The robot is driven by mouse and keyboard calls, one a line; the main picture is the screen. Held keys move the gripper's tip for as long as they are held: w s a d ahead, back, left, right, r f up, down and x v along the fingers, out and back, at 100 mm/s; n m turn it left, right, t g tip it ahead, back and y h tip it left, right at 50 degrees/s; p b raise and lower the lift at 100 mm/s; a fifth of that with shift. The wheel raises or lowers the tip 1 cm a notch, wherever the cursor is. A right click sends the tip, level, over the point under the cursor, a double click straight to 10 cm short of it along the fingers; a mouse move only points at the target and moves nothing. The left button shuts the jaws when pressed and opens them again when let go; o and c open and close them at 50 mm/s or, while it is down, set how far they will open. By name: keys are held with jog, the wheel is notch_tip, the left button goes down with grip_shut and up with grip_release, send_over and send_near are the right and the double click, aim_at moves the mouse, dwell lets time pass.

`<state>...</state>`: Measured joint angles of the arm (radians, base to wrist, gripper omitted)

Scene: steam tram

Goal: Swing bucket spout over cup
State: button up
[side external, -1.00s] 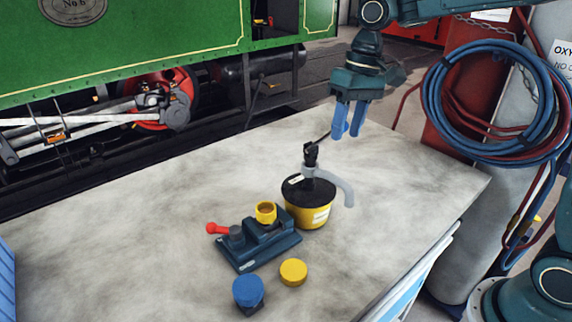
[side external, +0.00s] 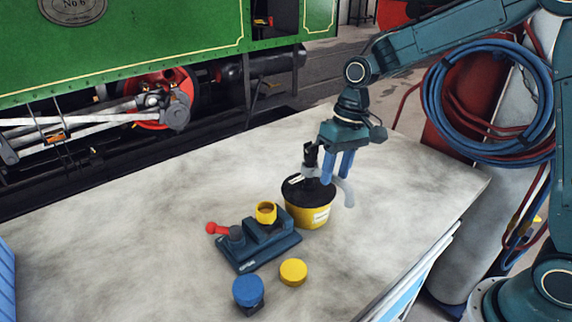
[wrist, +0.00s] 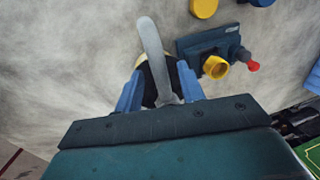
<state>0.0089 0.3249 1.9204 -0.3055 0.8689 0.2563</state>
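The yellow bucket (side external: 308,216) with a black lid stands on the bench, a black pump head (side external: 310,157) on top. Its grey spout (side external: 348,194) curves out to the right, away from the yellow cup (side external: 266,211). The cup sits in a dark blue fixture (side external: 262,249) left of the bucket. My gripper (side external: 336,181) is low over the bucket's right side, at the spout. In the wrist view the spout (wrist: 154,50) runs between my two blue, spread fingers (wrist: 159,74), with gaps visible. The cup (wrist: 215,67) shows to the right there.
A red-knobbed lever (side external: 215,228) juts from the fixture's left side. A yellow round lid (side external: 293,271) and a blue-topped block (side external: 248,290) lie in front of the fixture. The bench (side external: 130,235) is clear at left. A green tram (side external: 150,40) stands behind.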

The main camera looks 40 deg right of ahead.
grip_shut()
jog(key=shift+a, duration=0.1)
jog(key=w+a+m+t+h, duration=0.2)
jog(key=w+a+m, duration=0.5)
jog(key=m, duration=1.1)
jog(key=shift+w+a, duration=0.15)
jog(key=shift+a, duration=0.15)
dwell(0.3)
dwell(0.4)
grip_release()
